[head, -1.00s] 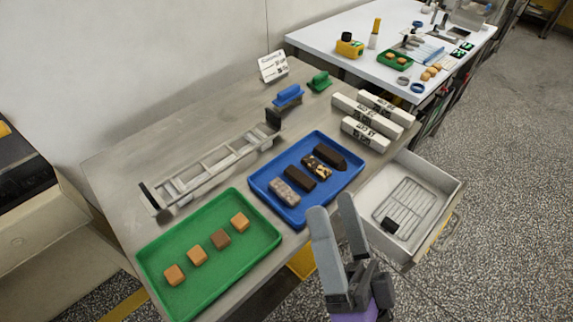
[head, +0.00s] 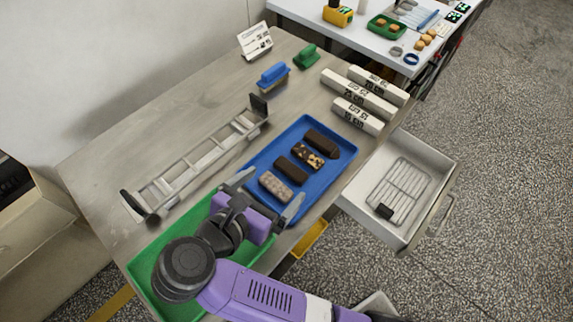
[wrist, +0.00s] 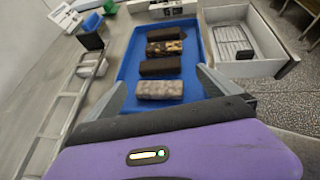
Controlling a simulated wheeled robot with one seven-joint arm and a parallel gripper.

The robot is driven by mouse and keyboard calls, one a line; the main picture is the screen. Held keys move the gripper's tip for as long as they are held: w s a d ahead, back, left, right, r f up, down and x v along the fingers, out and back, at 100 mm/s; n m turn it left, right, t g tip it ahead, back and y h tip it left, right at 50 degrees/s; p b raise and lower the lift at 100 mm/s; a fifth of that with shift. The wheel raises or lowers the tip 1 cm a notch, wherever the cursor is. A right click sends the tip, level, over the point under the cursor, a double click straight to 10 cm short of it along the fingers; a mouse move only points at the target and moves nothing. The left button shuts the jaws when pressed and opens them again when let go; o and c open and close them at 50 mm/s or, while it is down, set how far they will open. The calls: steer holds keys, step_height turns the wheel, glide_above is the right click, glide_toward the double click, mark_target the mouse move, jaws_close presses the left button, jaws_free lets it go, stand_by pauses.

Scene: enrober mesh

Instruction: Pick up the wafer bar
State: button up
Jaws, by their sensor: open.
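The blue tray (head: 256,163) holds several chocolate bars in a row; none is labelled, so I cannot tell for sure which is the wafer bar. Nearest my gripper is a speckled light-brown bar (head: 275,187), then a plain dark bar (head: 291,169), a nut-topped bar (head: 309,156) and a dark bar with a pointed end (head: 322,142). My gripper (head: 275,186) is open and empty, its fingers spread over the tray's near end. In the wrist view the speckled bar (wrist: 160,89) lies between and just beyond the fingertips; contact does not show.
The green tray (head: 143,268) lies under my arm, its contents mostly hidden. A metal rack frame (head: 195,165) lies to the left. White bars with printed lengths (head: 365,92) lie behind. An open drawer (head: 437,165) with a wire grid juts out at right.

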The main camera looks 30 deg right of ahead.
mark_target(291, 169)
steer(key=p+x, duration=0.1)
steer(key=x, duration=0.2)
steer(key=shift+w+d+r, duration=0.1)
steer(key=shift+d, duration=0.1)
steer(key=shift+p+x, duration=0.6)
steer(key=shift+x, duration=1.7)
steer(key=c, duration=0.9)
